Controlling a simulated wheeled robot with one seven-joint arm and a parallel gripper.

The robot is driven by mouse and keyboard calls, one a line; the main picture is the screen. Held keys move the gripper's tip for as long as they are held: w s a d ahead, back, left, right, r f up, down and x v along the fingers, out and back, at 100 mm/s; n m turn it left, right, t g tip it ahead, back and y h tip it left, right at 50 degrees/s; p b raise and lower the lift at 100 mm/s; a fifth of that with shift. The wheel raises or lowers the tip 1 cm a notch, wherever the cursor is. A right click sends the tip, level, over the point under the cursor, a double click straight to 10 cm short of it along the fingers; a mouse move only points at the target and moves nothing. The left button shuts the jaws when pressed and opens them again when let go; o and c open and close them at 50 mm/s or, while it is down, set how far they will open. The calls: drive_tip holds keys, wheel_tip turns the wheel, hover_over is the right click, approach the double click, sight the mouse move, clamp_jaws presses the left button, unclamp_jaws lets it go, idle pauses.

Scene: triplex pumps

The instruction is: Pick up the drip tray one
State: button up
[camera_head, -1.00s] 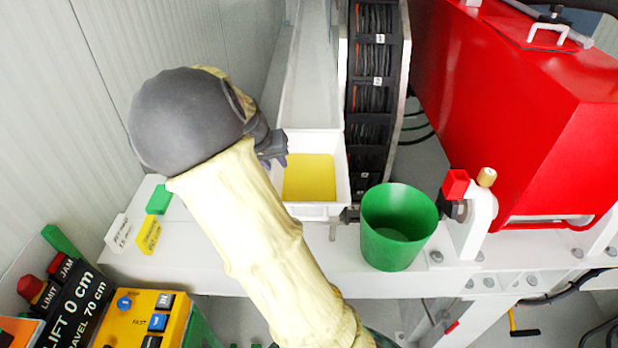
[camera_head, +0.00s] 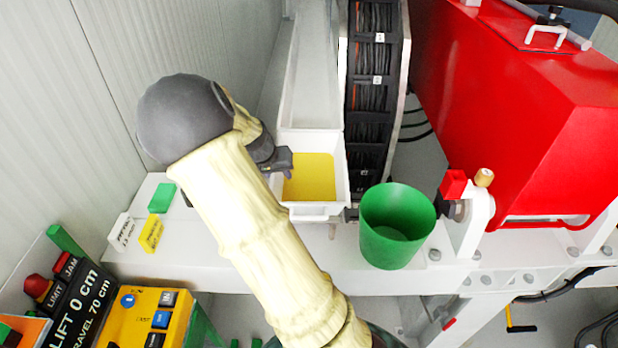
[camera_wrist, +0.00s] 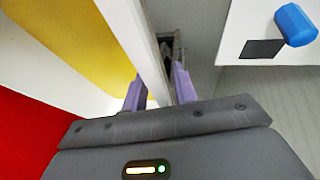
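The drip tray appears to be the white open tray (camera_head: 316,210) with a yellow inside, standing on the white bench in the head view. Its white wall (camera_wrist: 137,42) and yellow inside also show in the wrist view. My gripper (camera_head: 285,172) is at the tray's left side. In the wrist view, my gripper (camera_wrist: 159,85) has its two purple fingers apart, with the white wall running between them. I see no firm contact by either finger, and the depth of the fingers on the wall is hard to tell.
A green cup (camera_head: 397,228) stands right of the tray. A black cable chain (camera_head: 371,95) runs close along the tray's right. A large red housing (camera_head: 530,120) fills the right. Small green, yellow and white blocks (camera_head: 151,233) lie on the bench at left, near a yellow control box (camera_head: 145,320).

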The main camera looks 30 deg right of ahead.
clamp_jaws()
drive_tip(key=shift+r, duration=0.25)
drive_tip(key=shift+r+b, duration=0.95)
drive_tip(key=shift+r, duration=3.8)
